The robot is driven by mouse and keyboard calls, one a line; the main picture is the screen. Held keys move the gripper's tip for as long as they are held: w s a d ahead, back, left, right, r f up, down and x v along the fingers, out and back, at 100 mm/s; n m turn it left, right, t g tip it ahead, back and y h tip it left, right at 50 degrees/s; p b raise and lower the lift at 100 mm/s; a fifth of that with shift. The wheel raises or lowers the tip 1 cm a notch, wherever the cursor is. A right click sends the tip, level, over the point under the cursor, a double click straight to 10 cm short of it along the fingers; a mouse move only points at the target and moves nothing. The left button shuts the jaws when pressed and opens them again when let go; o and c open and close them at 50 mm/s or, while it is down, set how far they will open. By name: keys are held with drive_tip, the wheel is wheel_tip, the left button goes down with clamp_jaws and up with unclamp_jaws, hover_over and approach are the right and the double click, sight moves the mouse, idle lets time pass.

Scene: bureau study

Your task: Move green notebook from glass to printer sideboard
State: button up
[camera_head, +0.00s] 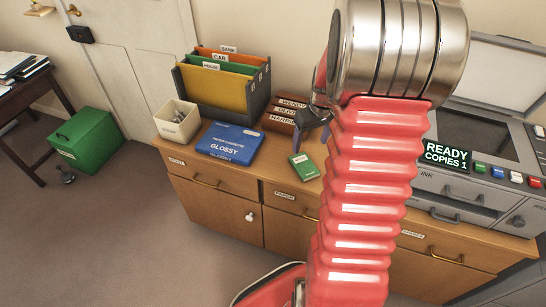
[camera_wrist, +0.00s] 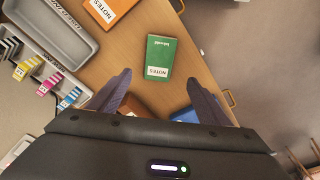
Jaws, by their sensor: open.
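The green notebook (camera_head: 304,167) lies flat on the wooden sideboard top (camera_head: 270,165), near its front edge, to the right of the blue GLOSSY box. In the wrist view the green notebook (camera_wrist: 159,57) lies just beyond my fingertips, with its white NOTES label towards me. My gripper (camera_wrist: 158,78) is open and empty, with its dark fingers spread apart. In the head view my gripper (camera_head: 312,122) is partly hidden behind my arm, above and behind the notebook. The printer's dark glass (camera_head: 470,130) is at the right with its lid raised; nothing shows on its visible part.
The blue GLOSSY box (camera_head: 228,142), a white pot (camera_head: 177,122), a file holder (camera_head: 222,82) and brown labelled boxes (camera_head: 284,115) stand on the sideboard. In the wrist view an orange notebook (camera_wrist: 108,8) and a grey tray (camera_wrist: 52,30) lie farther away.

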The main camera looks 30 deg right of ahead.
drive_tip(key=s+a+r+t, duration=0.2)
drive_tip(key=s+a+r, duration=0.1)
drive_tip(key=a+r, duration=1.15)
drive_tip(key=s+a+r+n+t, duration=0.1)
drive_tip(key=s+a+r, duration=0.3)
drive_tip(key=s+a, duration=0.7)
drive_tip(key=a, duration=0.4)
drive_tip(key=shift+s+t, duration=0.25)
drive_tip(key=shift+t, duration=0.15)
drive_tip(key=shift+a, duration=0.1)
drive_tip(key=shift+c, duration=0.3)
